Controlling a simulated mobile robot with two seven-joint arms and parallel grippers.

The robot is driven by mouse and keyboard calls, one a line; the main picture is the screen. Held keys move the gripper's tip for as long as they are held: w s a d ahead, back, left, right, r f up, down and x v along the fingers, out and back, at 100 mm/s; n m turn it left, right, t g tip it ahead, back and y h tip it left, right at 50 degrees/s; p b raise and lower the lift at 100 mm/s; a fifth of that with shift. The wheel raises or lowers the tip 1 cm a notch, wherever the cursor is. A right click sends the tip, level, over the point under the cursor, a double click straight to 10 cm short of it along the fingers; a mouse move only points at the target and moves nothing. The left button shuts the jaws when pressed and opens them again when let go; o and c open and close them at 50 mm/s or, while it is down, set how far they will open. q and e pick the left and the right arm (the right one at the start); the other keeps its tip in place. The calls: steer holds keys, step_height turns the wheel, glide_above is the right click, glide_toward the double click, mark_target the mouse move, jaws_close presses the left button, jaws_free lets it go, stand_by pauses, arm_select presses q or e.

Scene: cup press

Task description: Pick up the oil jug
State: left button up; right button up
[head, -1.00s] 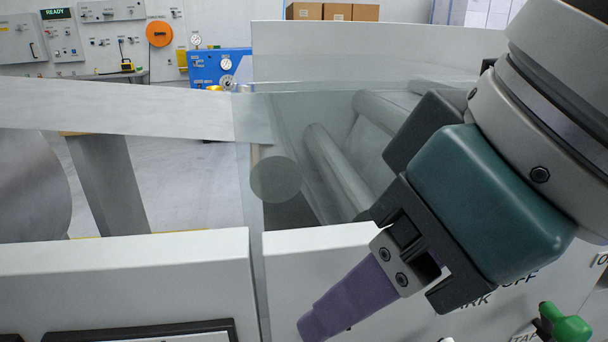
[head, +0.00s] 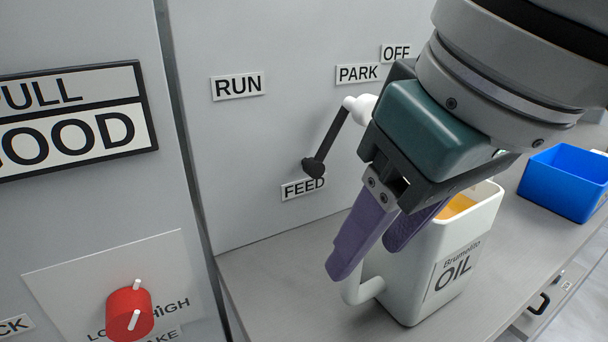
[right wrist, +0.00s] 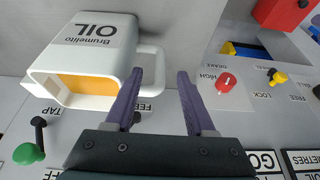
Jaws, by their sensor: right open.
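The white oil jug (head: 462,250), labelled "Brumelito OIL", stands upright on the grey shelf with orange-yellow oil inside. My right gripper (head: 370,258) is open with purple fingers, at the jug's handle side. The lower part of the handle (head: 362,290) shows below the fingers; the rest is hidden behind them. In the right wrist view the jug (right wrist: 88,55) is at the left. Its handle (right wrist: 160,66) shows between the open fingers (right wrist: 157,78), which look clear of its outer bar. I cannot tell how deep the fingers reach. My left gripper is out of view.
A blue bin (head: 565,182) stands at the right on the grey shelf (head: 290,290). The machine panel behind has a black crank lever (head: 330,140) by the RUN, PARK and FEED labels. A red knob (head: 130,314) is at lower left.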

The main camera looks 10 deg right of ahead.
mark_target(360, 265)
steer(key=b+x, duration=0.1)
steer(key=x, duration=0.3)
steer(key=shift+f+b, duration=0.2)
steer(key=shift+b, duration=0.2)
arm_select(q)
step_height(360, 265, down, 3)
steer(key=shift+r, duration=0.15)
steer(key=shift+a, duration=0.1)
arm_select(e)
jaws_close()
steer(key=shift+r, duration=0.1)
stand_by(0.4)
